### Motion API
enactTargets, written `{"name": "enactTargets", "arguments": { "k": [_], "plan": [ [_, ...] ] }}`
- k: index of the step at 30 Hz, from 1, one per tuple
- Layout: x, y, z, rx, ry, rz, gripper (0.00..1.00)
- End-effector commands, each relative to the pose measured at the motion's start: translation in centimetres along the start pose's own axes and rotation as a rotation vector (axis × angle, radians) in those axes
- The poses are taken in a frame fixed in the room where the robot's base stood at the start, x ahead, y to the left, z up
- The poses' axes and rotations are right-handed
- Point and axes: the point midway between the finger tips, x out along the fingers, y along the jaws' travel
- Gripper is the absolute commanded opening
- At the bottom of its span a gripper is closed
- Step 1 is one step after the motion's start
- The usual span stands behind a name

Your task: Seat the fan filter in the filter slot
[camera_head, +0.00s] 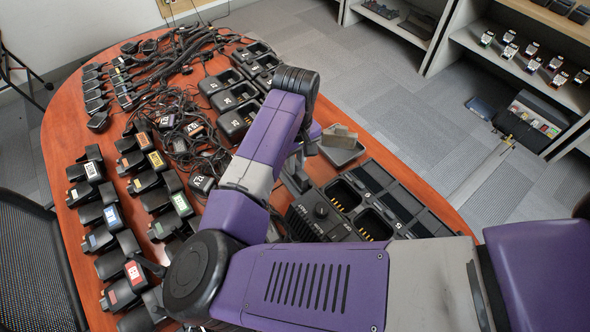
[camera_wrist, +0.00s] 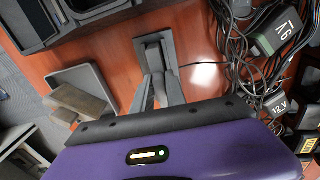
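A flat beige-grey piece (camera_head: 340,137), which looks like the fan filter, stands tilted at a shallow grey tray (camera_head: 344,156). In the wrist view the piece (camera_wrist: 82,103) lies across the near side of the tray (camera_wrist: 92,74). My gripper (camera_head: 298,180) points down over the table, left of the tray in the head view. A black box with a knob (camera_head: 320,211) stands close by. I cannot make out the filter slot.
Black multi-bay chargers (camera_head: 370,205) stand near the table's right edge, with more chargers (camera_head: 235,100) behind. Cables and adapters (camera_wrist: 270,45) lie beside my gripper. Rows of labelled batteries (camera_head: 105,220) fill the left side. Bare wood shows around the fingers.

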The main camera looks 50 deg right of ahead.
Motion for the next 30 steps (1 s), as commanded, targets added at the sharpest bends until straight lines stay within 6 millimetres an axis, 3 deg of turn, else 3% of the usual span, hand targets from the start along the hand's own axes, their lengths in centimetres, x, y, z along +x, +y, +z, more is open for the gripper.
{"name": "enactTargets", "arguments": {
  "k": [2, 14, 19, 23, 30],
  "plan": [
    [0.0, 0.0, 0.0, 0.000, 0.000, 0.000, 0.00],
    [-0.2, 0.0, 0.0, 0.000, 0.000, 0.000, 0.00],
    [-1.2, 0.1, 0.0, 0.001, 0.001, 0.001, 0.00],
    [-3.1, 0.1, 0.0, 0.002, 0.002, 0.002, 0.00],
    [-9.2, 0.1, -0.1, 0.003, 0.005, 0.001, 0.00]
  ]
}}
